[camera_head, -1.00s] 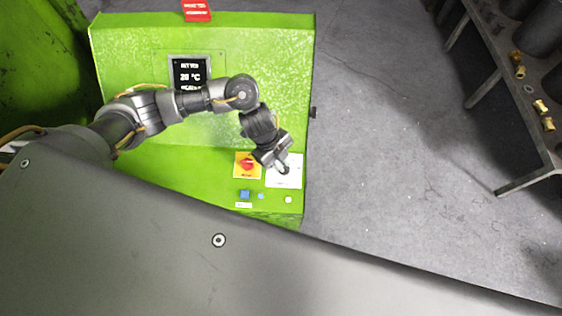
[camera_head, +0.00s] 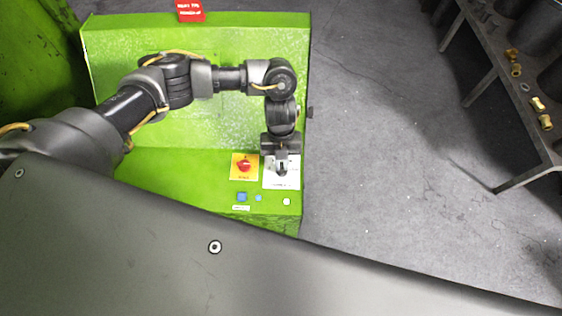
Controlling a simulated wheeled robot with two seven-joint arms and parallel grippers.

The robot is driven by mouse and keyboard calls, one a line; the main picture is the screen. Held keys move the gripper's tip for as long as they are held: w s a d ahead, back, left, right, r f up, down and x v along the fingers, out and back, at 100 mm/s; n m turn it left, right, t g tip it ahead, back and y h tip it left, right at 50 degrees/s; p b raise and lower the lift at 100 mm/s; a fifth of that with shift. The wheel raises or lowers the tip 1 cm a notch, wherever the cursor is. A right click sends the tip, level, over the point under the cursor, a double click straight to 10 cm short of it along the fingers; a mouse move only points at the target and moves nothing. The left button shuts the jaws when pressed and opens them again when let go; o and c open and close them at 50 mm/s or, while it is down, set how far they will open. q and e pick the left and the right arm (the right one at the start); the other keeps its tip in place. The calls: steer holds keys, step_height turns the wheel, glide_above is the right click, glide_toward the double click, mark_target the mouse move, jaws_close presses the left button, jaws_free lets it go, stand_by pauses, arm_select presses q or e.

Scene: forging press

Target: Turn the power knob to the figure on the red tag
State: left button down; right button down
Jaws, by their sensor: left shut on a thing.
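The red tag (camera_head: 190,11) hangs at the top edge of the green cabinet; its lettering is too small to read. A white plate (camera_head: 283,184) lies at the right of the green control panel. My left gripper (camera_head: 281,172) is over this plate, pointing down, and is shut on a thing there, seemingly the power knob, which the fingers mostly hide. The knob's setting cannot be read. My right gripper is not in view.
A red rotary switch on a yellow plate (camera_head: 244,167) is just left of my gripper. Blue buttons (camera_head: 242,197) and a pale button (camera_head: 286,202) sit below. A dark rack (camera_head: 500,90) with brass parts (camera_head: 537,104) stands at right. Grey floor between is clear.

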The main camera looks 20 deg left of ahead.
arm_select(q)
steer(key=shift+m, duration=0.4)
steer(key=c, duration=1.5)
jaws_free()
steer(key=d+b+v, duration=0.1)
steer(key=v, duration=0.9)
steer(key=shift+a+r, duration=0.35)
steer(key=shift+r, duration=0.05)
steer(key=shift+w, duration=0.15)
